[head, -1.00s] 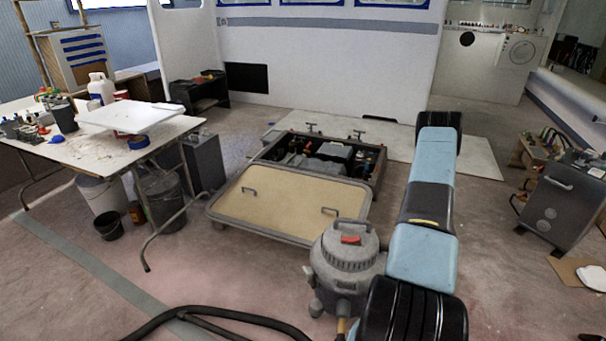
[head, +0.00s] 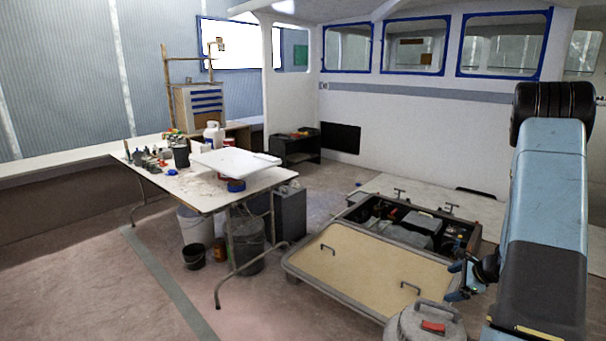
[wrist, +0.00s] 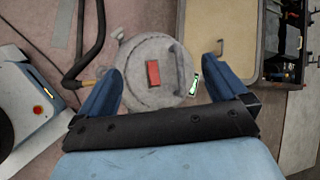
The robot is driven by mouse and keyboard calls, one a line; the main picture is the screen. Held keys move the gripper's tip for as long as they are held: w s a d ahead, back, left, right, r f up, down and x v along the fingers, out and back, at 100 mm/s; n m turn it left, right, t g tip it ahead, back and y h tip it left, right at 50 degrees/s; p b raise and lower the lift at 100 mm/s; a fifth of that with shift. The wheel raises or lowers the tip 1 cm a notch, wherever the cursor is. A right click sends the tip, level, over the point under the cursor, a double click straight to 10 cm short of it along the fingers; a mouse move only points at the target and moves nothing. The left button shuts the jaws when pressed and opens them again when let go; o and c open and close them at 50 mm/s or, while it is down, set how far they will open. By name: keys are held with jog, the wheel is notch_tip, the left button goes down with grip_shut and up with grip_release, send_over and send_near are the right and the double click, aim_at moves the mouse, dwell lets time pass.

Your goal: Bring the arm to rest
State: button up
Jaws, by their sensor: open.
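My gripper (wrist: 160,66) is open and empty, with its two blue fingers spread apart in the wrist view. The round grey lid of the vacuum (wrist: 152,88), with its red switch, shows beyond and between the fingers, and nothing is held. In the head view my gripper (head: 458,284) shows as small blue fingers left of my arm, over the right edge of the tan hatch panel. My arm stands bent along the right side of that view and hides what lies behind it.
The vacuum (head: 425,326) stands at the bottom, close to the tan hatch panel (head: 365,262). The open floor box (head: 362,212) with equipment lies behind it. A cluttered folding table (head: 205,190) stands left, with buckets below. Floor at the lower left is clear.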

jog(key=s+a+r+n+g, duration=0.15)
jog(key=a+r+n, duration=0.25)
jog(key=a+r, duration=0.4)
jog(key=s+a+r+n+y, duration=0.1)
jog(key=s+a+r+n, duration=0.3)
jog(key=r, duration=0.6)
jog(key=s+a+r+n+g, duration=0.15)
jog(key=a+r+n, duration=0.25)
jog(key=a+r, duration=0.4)
jog(key=s+a+r+n+h, duration=0.1)
jog(key=s+a+r+n, duration=0.1)
jog(key=s, duration=0.5)
jog(key=s+a+r+n+t+h, duration=0.1)
jog(key=s+a+r+n+h, duration=0.1)
jog(key=s+r+n, duration=0.2)
jog(key=s+a+r+n+t+h, duration=0.1)
jog(key=s+a+r+n+h, duration=0.1)
jog(key=s+r+n, duration=0.2)
jog(key=s+r, duration=0.3)
jog(key=s, duration=0.5)
jog(key=shift+s, duration=0.15)
